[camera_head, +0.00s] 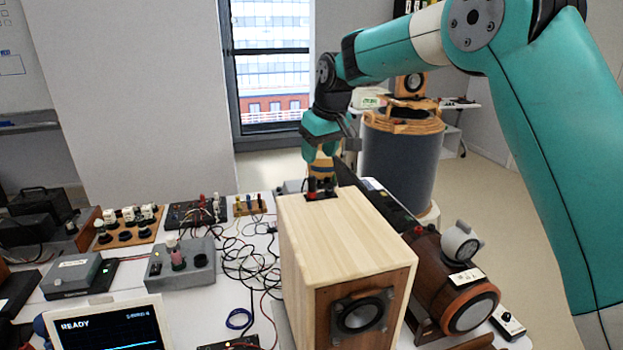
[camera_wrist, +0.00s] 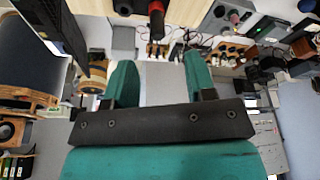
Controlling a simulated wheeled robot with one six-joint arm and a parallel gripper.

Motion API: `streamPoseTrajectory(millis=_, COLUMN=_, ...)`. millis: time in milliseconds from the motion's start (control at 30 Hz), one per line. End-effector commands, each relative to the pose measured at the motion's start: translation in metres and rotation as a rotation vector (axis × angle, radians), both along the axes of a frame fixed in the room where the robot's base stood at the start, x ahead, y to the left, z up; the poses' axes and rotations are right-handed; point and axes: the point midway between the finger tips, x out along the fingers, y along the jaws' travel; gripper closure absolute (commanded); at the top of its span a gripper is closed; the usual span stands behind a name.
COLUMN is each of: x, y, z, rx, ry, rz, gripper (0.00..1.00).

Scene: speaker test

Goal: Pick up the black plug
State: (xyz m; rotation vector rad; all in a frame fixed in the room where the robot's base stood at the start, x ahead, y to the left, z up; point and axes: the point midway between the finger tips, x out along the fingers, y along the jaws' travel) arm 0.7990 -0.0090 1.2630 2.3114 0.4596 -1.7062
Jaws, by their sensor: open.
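A pale wooden speaker box (camera_head: 345,240) stands on the table. On its top, near the back edge, is a small dark terminal plate with a red plug (camera_head: 311,185) and a black plug (camera_head: 329,186) standing upright side by side. My gripper (camera_head: 322,165) points down just above and behind these plugs in the head view. I cannot tell whether it touches them. In the wrist view my gripper (camera_wrist: 158,62) shows two teal fingers spread apart with nothing held between them.
A brown wooden barrel-shaped speaker (camera_head: 455,285) lies right of the box. Loose cables (camera_head: 245,255), a grey box (camera_head: 180,265) and a screen reading READY (camera_head: 110,328) are to the left. A dark blue drum (camera_head: 398,165) stands behind. Little free table room is near the box.

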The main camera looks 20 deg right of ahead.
Motion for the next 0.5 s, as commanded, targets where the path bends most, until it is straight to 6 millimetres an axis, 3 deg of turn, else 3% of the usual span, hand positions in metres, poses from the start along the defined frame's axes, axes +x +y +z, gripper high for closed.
streamPoseTrajectory(millis=133, x=0.007, y=0.003, z=-0.023, rx=0.0, ry=0.003, rz=0.0, gripper=0.5)
streamPoseTrajectory(millis=500, x=0.022, y=0.005, z=-0.054, rx=0.0, ry=0.004, rz=-0.001, gripper=0.5)
